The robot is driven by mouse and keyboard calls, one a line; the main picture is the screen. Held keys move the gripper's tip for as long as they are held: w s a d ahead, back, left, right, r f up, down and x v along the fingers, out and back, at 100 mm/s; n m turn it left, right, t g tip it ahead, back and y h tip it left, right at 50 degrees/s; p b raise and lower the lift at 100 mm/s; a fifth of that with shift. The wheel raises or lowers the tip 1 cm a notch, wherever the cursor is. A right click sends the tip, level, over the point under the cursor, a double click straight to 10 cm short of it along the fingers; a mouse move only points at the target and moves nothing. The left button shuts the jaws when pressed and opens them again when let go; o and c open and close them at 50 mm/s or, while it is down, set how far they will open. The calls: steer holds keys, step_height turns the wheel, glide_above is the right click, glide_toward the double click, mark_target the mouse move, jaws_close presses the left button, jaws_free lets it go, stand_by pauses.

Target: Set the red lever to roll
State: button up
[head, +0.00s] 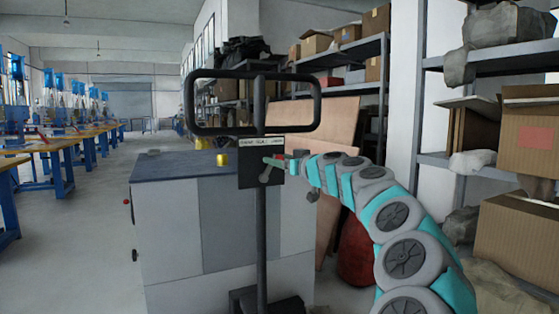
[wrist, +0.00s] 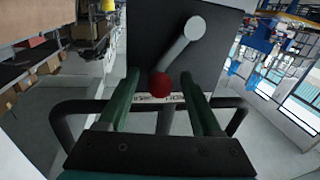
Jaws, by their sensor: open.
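The lever is a grey rod (wrist: 180,45) with a red ball knob (wrist: 160,85), on a black box (head: 246,176) on an upright post. In the head view the lever (head: 265,174) leans up and to the right from its pivot, its knob end close under a white label strip (head: 262,143). The label's words are too small to read surely. My gripper (head: 279,162) is at the front of the box. In the wrist view its green fingers (wrist: 160,77) are open, one each side of the knob, with gaps showing. I cannot tell whether either finger touches it.
A black loop handle (head: 252,128) tops the post, just above my gripper. A grey cabinet (head: 165,230) with a yellow piece (head: 222,159) on top stands behind. Shelves with cardboard boxes (head: 520,235) are close on the right. The aisle floor (head: 70,250) at left is free.

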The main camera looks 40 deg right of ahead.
jaws_close()
stand_by(0.5)
steer(key=shift+f, duration=0.1)
stand_by(0.8)
